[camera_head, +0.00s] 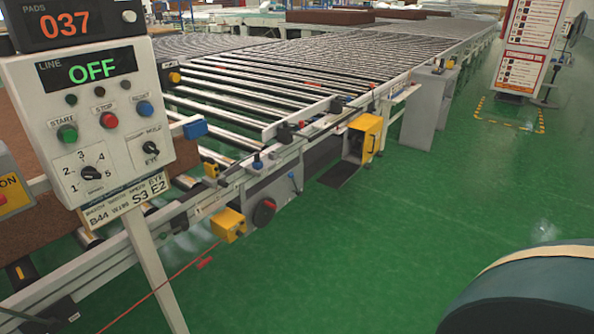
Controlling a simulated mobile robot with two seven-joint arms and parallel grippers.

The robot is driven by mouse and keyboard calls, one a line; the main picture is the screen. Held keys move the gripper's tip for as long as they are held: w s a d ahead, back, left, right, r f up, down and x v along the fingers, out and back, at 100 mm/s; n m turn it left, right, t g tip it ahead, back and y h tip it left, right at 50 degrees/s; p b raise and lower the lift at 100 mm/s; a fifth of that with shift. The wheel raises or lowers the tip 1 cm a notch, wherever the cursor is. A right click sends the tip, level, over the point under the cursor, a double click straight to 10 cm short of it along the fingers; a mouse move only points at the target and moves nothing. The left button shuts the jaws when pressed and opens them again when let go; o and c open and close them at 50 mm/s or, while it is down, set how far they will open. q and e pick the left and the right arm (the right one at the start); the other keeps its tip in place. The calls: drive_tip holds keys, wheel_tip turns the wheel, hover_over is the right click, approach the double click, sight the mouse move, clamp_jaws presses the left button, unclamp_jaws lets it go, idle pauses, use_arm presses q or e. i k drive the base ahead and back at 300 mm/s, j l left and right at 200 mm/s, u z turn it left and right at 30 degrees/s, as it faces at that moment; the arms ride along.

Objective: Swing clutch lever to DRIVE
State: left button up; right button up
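No lever with a readable CLUTCH or DRIVE marking shows in the head view. A grey drive housing (277,196) hangs under the near side of the roller conveyor (330,85), with a round black knob (264,212) on its face. A small blue-topped handle (257,161) stands at the conveyor edge above it, and a thin red-and-blue part (293,182) is at the housing's right side. I cannot tell which is the clutch lever or its position. Neither gripper is in view.
A control panel (95,125) on a pale post stands at the left, reading LINE OFF, with PADS 037 above. Yellow boxes (228,225) (364,138) hang along the conveyor. A red cord (165,283) runs low. Green floor (350,250) is open at centre. A teal rounded shape (530,300) fills the lower right.

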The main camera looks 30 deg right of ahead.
sight(291, 176)
drive_tip(key=i+l, duration=0.15)
drive_tip(key=l, duration=0.25)
drive_tip(key=i+l, duration=0.2)
drive_tip(key=l, duration=0.15)
drive_tip(key=i+l, duration=0.15)
drive_tip(key=l, duration=0.25)
drive_tip(key=i+l, duration=0.15)
drive_tip(key=l, duration=0.25)
drive_tip(key=i+l, duration=0.2)
drive_tip(key=l, duration=0.15)
drive_tip(key=i+l, duration=0.15)
drive_tip(key=l, duration=0.25)
drive_tip(key=i+l, duration=0.15)
drive_tip(key=l, duration=0.2)
drive_tip(key=i+l, duration=0.15)
drive_tip(key=l, duration=0.25)
drive_tip(key=i+j, duration=0.1)
drive_tip(key=i, duration=0.4)
drive_tip(key=i+j, duration=0.1)
drive_tip(key=i, duration=0.35)
